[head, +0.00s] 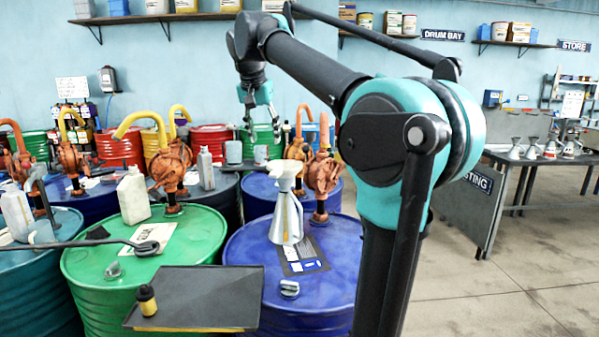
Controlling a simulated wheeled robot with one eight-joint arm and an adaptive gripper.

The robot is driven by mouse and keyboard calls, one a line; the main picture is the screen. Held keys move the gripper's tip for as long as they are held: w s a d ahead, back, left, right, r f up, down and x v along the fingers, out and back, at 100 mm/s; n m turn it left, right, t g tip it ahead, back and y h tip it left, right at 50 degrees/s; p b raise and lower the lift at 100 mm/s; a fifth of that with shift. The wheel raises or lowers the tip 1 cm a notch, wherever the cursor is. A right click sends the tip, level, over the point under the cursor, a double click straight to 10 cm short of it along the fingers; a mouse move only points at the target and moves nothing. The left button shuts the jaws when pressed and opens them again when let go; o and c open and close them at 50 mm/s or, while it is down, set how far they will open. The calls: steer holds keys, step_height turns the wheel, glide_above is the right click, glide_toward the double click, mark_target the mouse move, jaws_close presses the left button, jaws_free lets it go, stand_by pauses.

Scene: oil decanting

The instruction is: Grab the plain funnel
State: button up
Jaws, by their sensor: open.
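Several small silvery funnel-like vessels (533,148) stand in a row on the dark table at the right. They are too small for me to tell which is the plain funnel; at least one shows some red. A larger silvery conical vessel (287,218) with a pale spouted top stands upright on the near blue drum. My gripper (262,126) is open and seems empty. It hangs high at the back, in front of the wall and drums, well left of the table. My arm crosses the middle of the view.
Blue drums (330,258), a green drum (85,262) and rust-coloured hand pumps (322,172) crowd the left. A dark tray (205,290) with a small black-and-yellow container stands in front. The dark table (540,166) is at the right, with open floor (520,270) before it.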

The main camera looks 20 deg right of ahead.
steer(key=r, duration=0.1)
glide_toward(276, 171)
steer(key=shift+m, duration=0.3)
steer(key=x, duration=0.5)
steer(key=shift+w+a, duration=0.1)
steer(key=shift+w, duration=0.1)
steer(key=shift+s+x, duration=0.15)
steer(key=shift+x, duration=1.35)
steer(key=shift+s+x, duration=0.1)
steer(key=shift+x, duration=1.4)
jaws_close()
